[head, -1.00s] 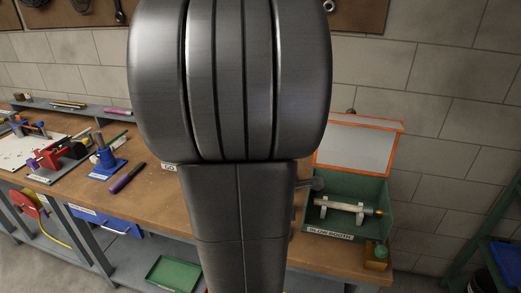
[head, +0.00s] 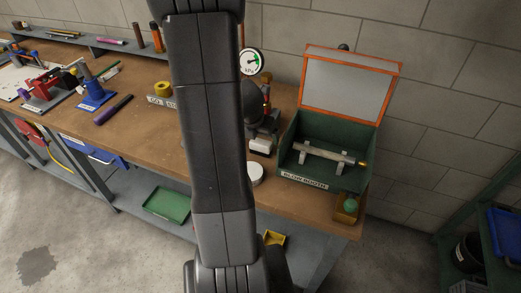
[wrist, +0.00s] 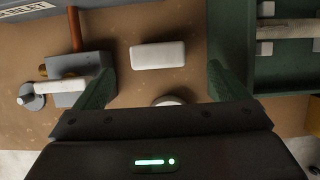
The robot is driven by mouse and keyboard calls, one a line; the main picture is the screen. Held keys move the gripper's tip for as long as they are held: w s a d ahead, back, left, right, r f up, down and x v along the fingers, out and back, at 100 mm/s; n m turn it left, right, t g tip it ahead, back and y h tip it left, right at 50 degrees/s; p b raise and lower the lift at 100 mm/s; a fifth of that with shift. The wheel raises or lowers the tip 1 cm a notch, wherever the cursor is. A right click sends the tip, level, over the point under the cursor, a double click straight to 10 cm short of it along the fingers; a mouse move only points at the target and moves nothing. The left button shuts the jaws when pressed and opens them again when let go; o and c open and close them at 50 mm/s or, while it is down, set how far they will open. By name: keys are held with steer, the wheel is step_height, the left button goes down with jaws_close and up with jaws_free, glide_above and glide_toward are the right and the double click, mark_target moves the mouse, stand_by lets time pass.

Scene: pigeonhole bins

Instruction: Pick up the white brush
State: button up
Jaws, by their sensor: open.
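A white rounded block (wrist: 158,55), which I take for the white brush, lies on the brown bench top. No bristles show from above. It also shows in the head view (head: 260,146), just right of my arm. My gripper (wrist: 157,84) is open and empty, with its green fingers spread to the left and right. The block lies ahead of the fingers, roughly centred between them, and apart from both. In the head view my arm hides most of the gripper.
The green blow booth (wrist: 248,80) stands close to the right finger and holds a rod on supports (head: 330,154). A white round piece (wrist: 167,100) lies nearer me. A pressure gauge (head: 251,62) stands behind.

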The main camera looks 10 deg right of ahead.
mark_target(261, 142)
steer(key=b+x, duration=0.2)
steer(key=x, duration=0.4)
steer(key=shift+w+f+b, duration=0.25)
steer(key=shift+f+b, duration=0.05)
steer(key=shift+r, duration=0.1)
steer(key=c, duration=1.1)
steer(key=shift+o, duration=0.2)
step_height(261, 142, up, 10)
steer(key=p, duration=0.5)
steer(key=shift+p, duration=0.35)
steer(key=shift+o, duration=0.5)
